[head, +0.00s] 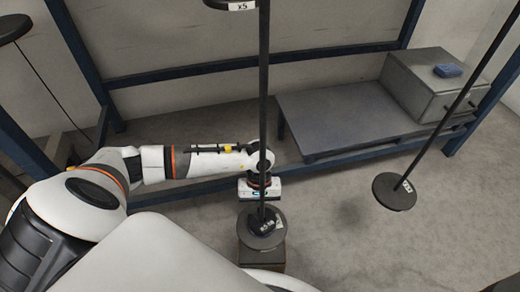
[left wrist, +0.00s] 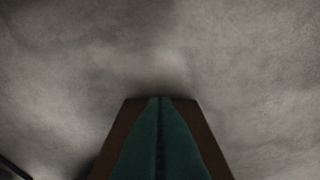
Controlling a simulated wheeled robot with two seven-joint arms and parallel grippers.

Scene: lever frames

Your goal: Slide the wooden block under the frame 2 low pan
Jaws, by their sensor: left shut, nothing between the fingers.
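A dark round pan (head: 262,238) hangs on a long rod in the middle of the head view. The brown wooden block (head: 248,260) shows directly below it in the picture, its top partly hidden by the pan. I cannot tell whether they touch. My left gripper (head: 262,208) points down just behind the rod and pan, with its fingertips mostly hidden there. The left wrist view shows its fingers (left wrist: 160,100) shut, with nothing between them and only grey floor beyond. My right gripper is not in view.
Another low pan (head: 394,191) hangs on a rod at the right. A high pan (head: 12,28) is at the top left. A grey platform (head: 335,125) and a box (head: 430,85) with a blue item (head: 447,70) stand behind. Blue beams (head: 200,70) cross the back.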

